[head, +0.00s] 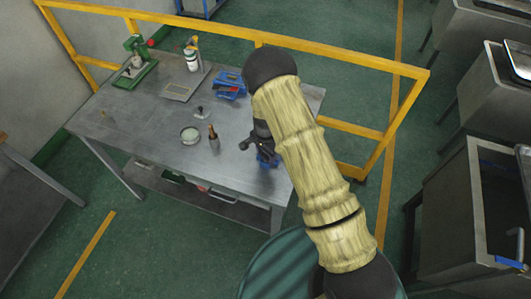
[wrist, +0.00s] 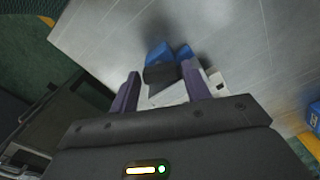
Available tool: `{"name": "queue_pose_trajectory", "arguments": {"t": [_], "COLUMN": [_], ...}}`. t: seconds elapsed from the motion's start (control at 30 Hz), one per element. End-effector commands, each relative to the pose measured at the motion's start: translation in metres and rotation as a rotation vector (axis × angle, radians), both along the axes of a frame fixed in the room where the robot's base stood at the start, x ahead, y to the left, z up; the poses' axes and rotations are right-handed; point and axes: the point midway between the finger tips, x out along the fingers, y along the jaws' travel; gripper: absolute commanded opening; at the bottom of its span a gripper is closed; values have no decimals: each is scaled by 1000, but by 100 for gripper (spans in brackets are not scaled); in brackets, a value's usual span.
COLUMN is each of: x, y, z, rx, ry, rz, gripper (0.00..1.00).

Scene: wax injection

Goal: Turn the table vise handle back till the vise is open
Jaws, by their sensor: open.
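The blue table vise (head: 267,160) sits at the front right edge of the metal table, partly hidden by my arm. In the wrist view the vise (wrist: 158,53) shows as blue parts with a dark block, just beyond the fingertips. My gripper (head: 252,141) hangs over the table's front edge at the vise. In the wrist view my gripper (wrist: 160,72) is open, its two purple fingers apart. A pale grey-white piece shows between and beside the fingers. I cannot make out the vise handle or the jaw gap clearly.
A yellow rail (head: 340,58) runs behind. Grey cabinets stand at right.

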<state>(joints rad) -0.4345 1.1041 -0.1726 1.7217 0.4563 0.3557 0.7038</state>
Motion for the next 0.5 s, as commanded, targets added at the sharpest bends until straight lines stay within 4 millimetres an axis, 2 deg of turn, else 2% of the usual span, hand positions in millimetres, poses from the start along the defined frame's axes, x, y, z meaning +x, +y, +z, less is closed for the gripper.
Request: {"name": "queue_pose_trajectory", "arguments": {"t": [0.03, 0.17, 0.37, 0.5], "x": [0, 0, 0, 1], "y": [0, 0, 0, 1], "z": [0, 0, -1, -3], "rx": [0, 0, 0, 1], "ry": [0, 0, 0, -3], "rz": [0, 0, 21, 108], "gripper": [41, 16, 15, 15]}}
